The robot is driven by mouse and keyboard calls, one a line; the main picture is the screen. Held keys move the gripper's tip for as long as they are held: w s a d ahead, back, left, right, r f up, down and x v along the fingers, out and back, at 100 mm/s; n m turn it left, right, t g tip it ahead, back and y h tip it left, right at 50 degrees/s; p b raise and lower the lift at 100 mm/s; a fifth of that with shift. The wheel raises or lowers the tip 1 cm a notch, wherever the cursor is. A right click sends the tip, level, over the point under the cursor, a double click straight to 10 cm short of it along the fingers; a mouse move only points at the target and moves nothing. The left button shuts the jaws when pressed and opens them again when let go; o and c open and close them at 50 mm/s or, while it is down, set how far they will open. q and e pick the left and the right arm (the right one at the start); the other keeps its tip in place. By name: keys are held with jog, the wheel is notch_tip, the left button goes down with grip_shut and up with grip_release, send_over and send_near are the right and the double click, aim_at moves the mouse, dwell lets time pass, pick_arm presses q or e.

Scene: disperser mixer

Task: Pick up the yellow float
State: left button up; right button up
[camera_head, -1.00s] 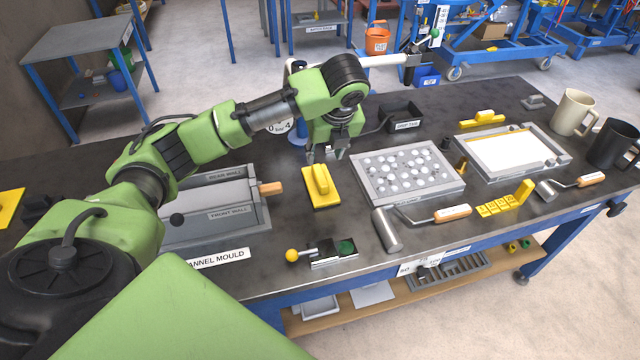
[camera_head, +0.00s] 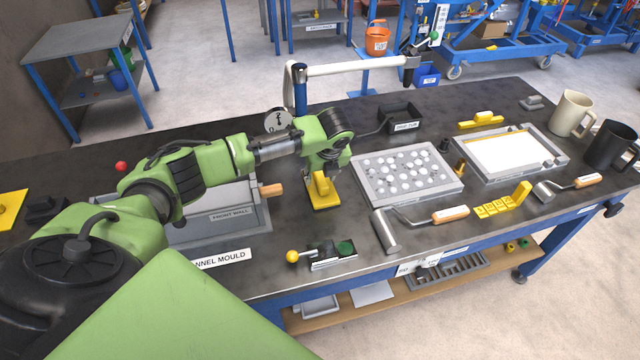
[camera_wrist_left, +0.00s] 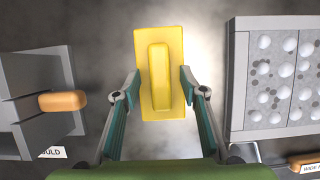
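The yellow float (camera_head: 324,202) lies flat on the dark bench top, its raised bar handle facing up. In the left wrist view the float (camera_wrist_left: 160,35) sits upright in the picture, its handle running lengthwise. My left gripper (camera_wrist_left: 160,76) is open, with one fingertip on each side of the handle, near the long edges of the plate. I see a gap between each finger and the handle. In the head view the left gripper (camera_head: 321,172) is over the float's far end and partly hides it. My right gripper is not in view.
The channel mould (camera_head: 217,225) stands left of the float, with a wooden handle sticking out towards it. A tray of white balls (camera_head: 407,174) is close on the right. A yellow-knobbed tool (camera_head: 322,254) lies nearer the front edge, with bare bench between.

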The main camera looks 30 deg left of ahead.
pick_arm(q)
jog(key=shift+f+p, duration=0.3)
jog(key=shift+p, duration=0.1)
dwell(0.7)
grip_shut()
